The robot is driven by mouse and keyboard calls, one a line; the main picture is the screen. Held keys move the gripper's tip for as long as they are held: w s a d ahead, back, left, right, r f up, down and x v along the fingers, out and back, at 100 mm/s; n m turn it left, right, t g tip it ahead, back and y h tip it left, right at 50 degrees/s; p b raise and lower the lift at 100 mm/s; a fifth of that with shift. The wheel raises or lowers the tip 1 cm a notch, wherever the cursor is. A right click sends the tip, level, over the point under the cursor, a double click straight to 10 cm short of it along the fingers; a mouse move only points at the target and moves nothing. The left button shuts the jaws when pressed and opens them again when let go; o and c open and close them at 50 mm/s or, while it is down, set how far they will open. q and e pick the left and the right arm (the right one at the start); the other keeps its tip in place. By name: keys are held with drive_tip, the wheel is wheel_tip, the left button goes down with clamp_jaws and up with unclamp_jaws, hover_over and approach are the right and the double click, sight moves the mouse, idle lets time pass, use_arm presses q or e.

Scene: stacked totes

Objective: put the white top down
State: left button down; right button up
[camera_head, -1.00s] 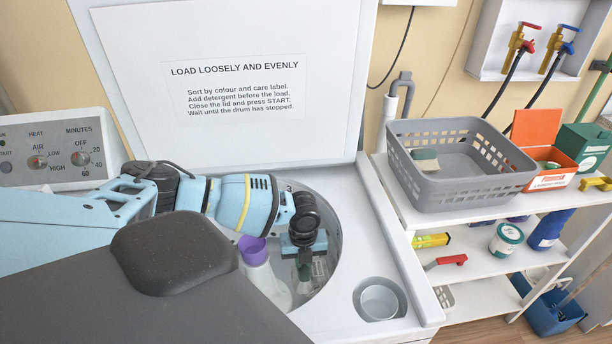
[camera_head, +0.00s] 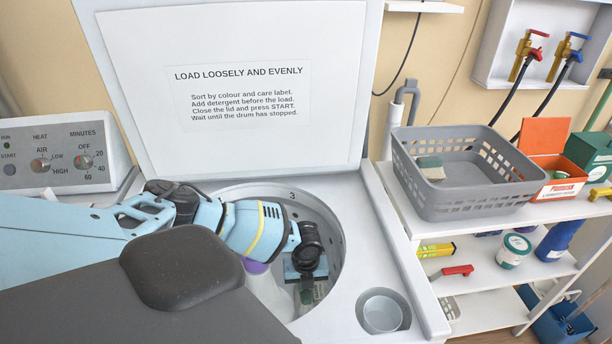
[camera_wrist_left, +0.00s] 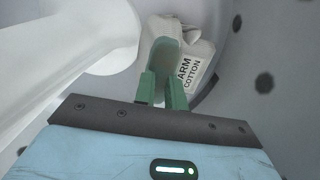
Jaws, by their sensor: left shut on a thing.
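My left gripper (camera_head: 306,288) reaches down into the round drum (camera_head: 338,245) of the washer. In the left wrist view its green fingers (camera_wrist_left: 164,92) are shut on a pale cloth item, which I take as the white top (camera_wrist_left: 198,52). A label reading "ARM COTTON" shows on it. Whether the cloth touches the drum floor is unclear. My right gripper is not in view.
The washer lid (camera_head: 240,130) stands open behind the drum. A small cup (camera_head: 382,312) sits in the washer top at the right. A grey basket (camera_head: 460,190) and orange box (camera_head: 560,188) stand on the shelf unit. The drum wall (camera_wrist_left: 262,60) is close to the right of the fingers.

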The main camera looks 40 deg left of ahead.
use_arm(q)
drive_tip(key=shift+f, duration=0.1)
drive_tip(key=shift+f, duration=0.35)
drive_tip(key=shift+f+b, duration=0.2)
drive_tip(key=shift+b, duration=0.15)
drive_tip(key=c, duration=1.5)
unclamp_jaws()
drive_tip(key=shift+o, duration=0.2)
